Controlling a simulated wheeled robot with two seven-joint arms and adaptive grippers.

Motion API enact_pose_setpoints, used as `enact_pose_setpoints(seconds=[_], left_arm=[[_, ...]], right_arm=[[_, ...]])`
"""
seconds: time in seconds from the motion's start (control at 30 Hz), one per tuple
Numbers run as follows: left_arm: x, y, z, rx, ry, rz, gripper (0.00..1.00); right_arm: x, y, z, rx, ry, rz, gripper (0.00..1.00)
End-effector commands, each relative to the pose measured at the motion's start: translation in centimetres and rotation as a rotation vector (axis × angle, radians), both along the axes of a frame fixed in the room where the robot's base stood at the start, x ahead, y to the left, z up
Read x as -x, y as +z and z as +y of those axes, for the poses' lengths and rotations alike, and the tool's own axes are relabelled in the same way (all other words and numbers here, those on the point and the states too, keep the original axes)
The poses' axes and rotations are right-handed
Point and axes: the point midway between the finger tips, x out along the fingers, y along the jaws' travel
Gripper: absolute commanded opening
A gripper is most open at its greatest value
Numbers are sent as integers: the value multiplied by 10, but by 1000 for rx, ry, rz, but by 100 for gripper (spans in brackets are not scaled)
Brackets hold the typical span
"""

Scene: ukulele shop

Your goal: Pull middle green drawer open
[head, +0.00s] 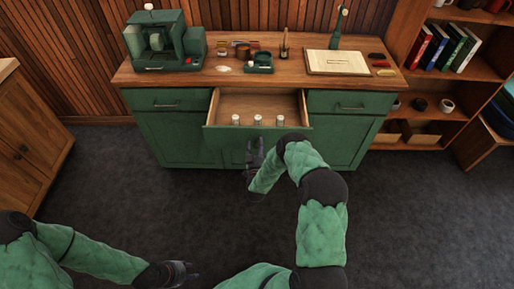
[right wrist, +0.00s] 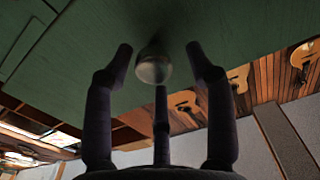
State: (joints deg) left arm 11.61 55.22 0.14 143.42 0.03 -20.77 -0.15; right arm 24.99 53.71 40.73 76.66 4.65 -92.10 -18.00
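The middle green drawer (head: 215,133) is pulled out from the cabinet, and its wooden inside shows from above. Several small pale-topped jars (head: 257,120) stand near its front. My right gripper (head: 254,148) is at the drawer's front, at its middle. In the right wrist view, its fingers (right wrist: 164,75) are spread around a round metal knob (right wrist: 153,68) on a green panel, with gaps between the fingers and the knob. The knob is hidden in the head view. My left gripper (head: 188,271) is open and empty, low over the floor, far from the cabinet.
The green cabinet has a closed left drawer (head: 167,102) and right drawer (head: 351,103). Its wooden top (head: 205,75) carries a green machine (head: 165,45), small tools and a board (head: 337,62). A bookshelf (head: 443,95) stands at right. The dark floor (head: 150,200) in front is clear.

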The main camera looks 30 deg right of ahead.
Motion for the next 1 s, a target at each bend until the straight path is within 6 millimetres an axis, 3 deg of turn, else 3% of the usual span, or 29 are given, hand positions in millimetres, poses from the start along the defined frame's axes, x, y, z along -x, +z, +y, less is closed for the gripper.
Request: enact_pose_setpoints(seconds=[0.33, 0.8, 1.0], left_arm=[[0, 0, 0, 0, 0, 0, 40], [0, 0, 0, 0, 0, 0, 40], [0, 0, 0, 0, 0, 0, 40]], right_arm=[[12, -4, 7, -4, 1, 9, 56], [85, -4, 52, -3, 1, 6, 56], [100, -3, 62, -3, 1, 4, 56]])
